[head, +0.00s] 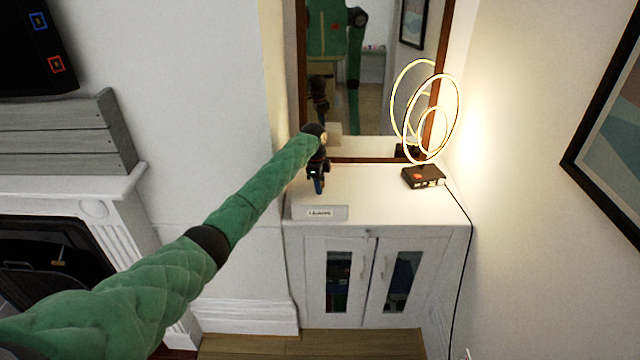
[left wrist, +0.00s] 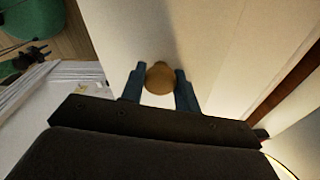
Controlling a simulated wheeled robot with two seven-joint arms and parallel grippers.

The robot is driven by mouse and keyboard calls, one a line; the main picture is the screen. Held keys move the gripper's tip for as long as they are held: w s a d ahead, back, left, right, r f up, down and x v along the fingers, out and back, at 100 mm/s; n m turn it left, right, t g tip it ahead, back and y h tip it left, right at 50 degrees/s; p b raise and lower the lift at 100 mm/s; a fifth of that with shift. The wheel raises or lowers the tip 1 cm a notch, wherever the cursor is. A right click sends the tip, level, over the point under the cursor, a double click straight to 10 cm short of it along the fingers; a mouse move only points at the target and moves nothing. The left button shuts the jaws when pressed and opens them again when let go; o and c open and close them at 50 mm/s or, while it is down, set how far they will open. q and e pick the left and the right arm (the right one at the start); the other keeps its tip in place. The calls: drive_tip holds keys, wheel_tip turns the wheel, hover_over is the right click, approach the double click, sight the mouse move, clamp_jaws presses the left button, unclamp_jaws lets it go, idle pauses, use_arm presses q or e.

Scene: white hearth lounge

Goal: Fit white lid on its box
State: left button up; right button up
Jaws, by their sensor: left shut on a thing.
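My left gripper (head: 318,186) is over the cabinet top, at the white box (head: 320,212) with a label on its front. In the left wrist view, its two blue fingers (left wrist: 160,88) are shut on a round wooden knob (left wrist: 159,78). The knob stands over a broad white surface, which looks like the white lid (left wrist: 140,25). The lid blends with the box and the cabinet top, so I cannot tell whether it is seated or raised. What looks like my right gripper (left wrist: 34,54) shows small and dark at the left of the left wrist view.
The white cabinet (head: 375,235) has two glass doors. A lit ring lamp (head: 424,178) on a dark base stands right of the box, with its cord down the right side. A wood-framed mirror (head: 302,70) is behind. The cabinet top between box and lamp is clear.

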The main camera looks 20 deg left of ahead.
idle(0.3)
use_arm(q)
drive_tip(key=o, duration=1.5)
drive_tip(key=shift+o, duration=0.2)
drive_tip(key=shift+r+p, duration=0.9)
drive_tip(key=shift+r, duration=0.3)
drive_tip(key=shift+r+p, duration=1.6)
drive_tip(key=shift+r, duration=0.7)
use_arm(e)
drive_tip(key=r, duration=0.5)
drive_tip(key=shift+d, duration=0.25)
